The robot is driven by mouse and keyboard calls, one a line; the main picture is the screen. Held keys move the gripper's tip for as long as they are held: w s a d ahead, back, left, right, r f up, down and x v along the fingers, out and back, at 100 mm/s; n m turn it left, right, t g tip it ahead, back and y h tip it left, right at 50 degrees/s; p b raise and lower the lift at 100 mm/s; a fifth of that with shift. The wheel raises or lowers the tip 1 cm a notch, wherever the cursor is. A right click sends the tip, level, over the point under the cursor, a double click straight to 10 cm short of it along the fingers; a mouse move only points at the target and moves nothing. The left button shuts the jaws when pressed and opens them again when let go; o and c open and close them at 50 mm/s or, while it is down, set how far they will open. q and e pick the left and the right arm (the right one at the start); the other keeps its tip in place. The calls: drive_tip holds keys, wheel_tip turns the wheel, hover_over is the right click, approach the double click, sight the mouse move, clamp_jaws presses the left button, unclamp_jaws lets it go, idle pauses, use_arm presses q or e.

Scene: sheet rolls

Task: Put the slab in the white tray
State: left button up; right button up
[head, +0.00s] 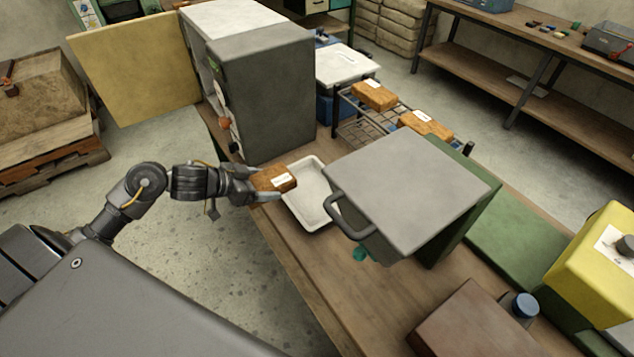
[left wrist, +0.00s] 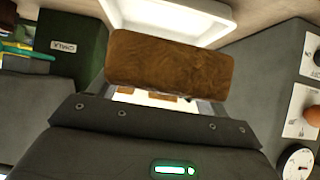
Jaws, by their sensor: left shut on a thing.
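My right gripper is not in view.
A grey box with a handle (head: 405,190) stands right of the tray. A grey cabinet (head: 265,90) with an open cream door (head: 135,68) stands behind it. Two more labelled brown slabs (head: 374,96) (head: 426,125) lie on a wire rack (head: 362,133). The bench front (head: 340,285) is mostly clear.

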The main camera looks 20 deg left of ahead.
use_arm(q)
drive_tip(key=shift+w+d, duration=0.2)
drive_tip(key=shift+w, duration=0.15)
drive_tip(key=shift+w+d+f, duration=0.3)
drive_tip(key=shift+w+d, duration=0.15)
drive_tip(key=shift+w, duration=0.25)
drive_tip(key=x, duration=0.6)
drive_tip(key=p+x, duration=0.1)
drive_tip(key=x, duration=0.6)
drive_tip(key=shift+w+a+f, duration=0.1)
drive_tip(key=shift+a+f, duration=0.05)
drive_tip(key=shift+f, duration=0.15)
drive_tip(key=shift+w+f, duration=0.25)
drive_tip(key=shift+f, duration=0.05)
drive_tip(key=shift+w+d+f, duration=0.2)
drive_tip(key=shift+d+f, duration=0.1)
wheel_tip(320, 180, down, 2)
drive_tip(key=shift+f+p, duration=0.15)
drive_tip(key=shift+p, duration=0.45)
drive_tip(key=shift+a+f, duration=0.1)
drive_tip(key=shift+f, duration=0.25)
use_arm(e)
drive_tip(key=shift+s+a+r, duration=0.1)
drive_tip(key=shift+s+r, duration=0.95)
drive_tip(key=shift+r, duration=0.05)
use_arm(q)
drive_tip(key=shift+f, duration=0.1)
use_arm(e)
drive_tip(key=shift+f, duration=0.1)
